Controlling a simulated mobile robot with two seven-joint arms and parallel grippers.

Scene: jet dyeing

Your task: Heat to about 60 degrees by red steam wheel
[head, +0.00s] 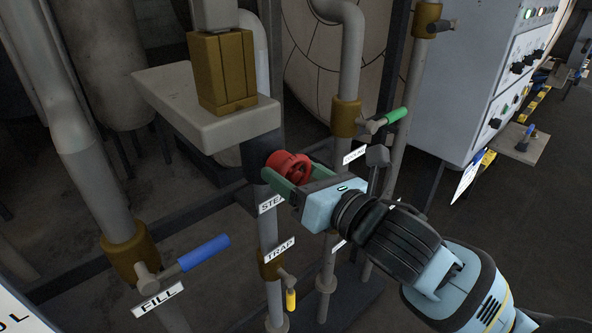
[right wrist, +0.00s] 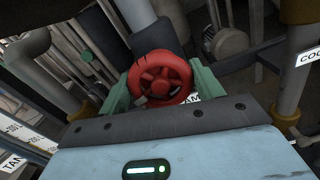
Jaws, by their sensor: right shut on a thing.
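The red steam wheel (head: 288,167) sits on a vertical pipe near the middle of the head view, above a label partly hidden, reading "STE". My right gripper (head: 292,180) reaches it from the lower right, its green fingers on either side of the wheel and shut on it. In the right wrist view the red wheel (right wrist: 160,78) stands between the two green fingers (right wrist: 160,90), its spokes and hub facing the camera. My left gripper is in neither view. No temperature reading is legible.
A blue FILL lever (head: 204,252) stands at lower left, a yellow TRAP lever (head: 291,299) below the wheel. A grey control cabinet (head: 470,80) stands at right; dark floor lies clear at lower right.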

